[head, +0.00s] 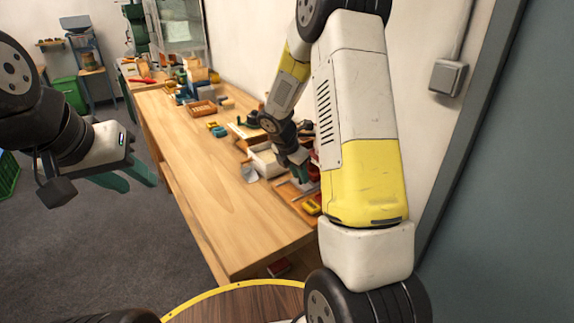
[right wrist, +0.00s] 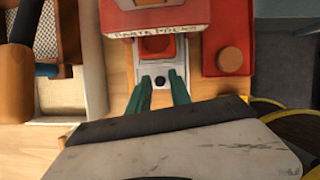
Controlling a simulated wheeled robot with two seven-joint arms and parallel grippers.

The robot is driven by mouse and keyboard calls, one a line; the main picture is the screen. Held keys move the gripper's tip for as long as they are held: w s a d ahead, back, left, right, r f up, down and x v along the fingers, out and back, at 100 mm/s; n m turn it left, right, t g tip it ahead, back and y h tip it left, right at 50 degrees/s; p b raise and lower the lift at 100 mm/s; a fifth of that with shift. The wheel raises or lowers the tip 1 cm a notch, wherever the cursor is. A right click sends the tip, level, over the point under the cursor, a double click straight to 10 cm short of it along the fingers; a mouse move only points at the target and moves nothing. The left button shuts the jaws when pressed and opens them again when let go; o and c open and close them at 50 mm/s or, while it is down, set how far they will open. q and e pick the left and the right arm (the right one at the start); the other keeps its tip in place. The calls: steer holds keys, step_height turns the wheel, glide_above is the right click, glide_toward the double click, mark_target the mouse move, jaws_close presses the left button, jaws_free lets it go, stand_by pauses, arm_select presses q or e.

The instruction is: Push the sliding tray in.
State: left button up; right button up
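The sliding tray (right wrist: 148,70) is a pale grey plate sticking out from under a red-and-white machine (right wrist: 158,18) in the right wrist view. A dark round spot, hole or knob, is near its front end, and a red piece shows further in. My right gripper (right wrist: 159,77) has two green fingers apart, one toward each side of the tray's front end. Nothing is clearly held, and I cannot tell if they touch the tray. In the head view my right gripper (head: 300,172) is over the bench's right side. My left gripper (head: 140,184) hangs empty left of the bench, its green fingers apart.
The wooden bench (head: 190,150) is mostly clear along its left half. In the right wrist view a cream box (right wrist: 85,95) is left of the machine, and a red block with a brown round top (right wrist: 229,60) is at its right. A wall closes the right side.

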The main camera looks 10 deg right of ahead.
jaws_close()
stand_by(1.2)
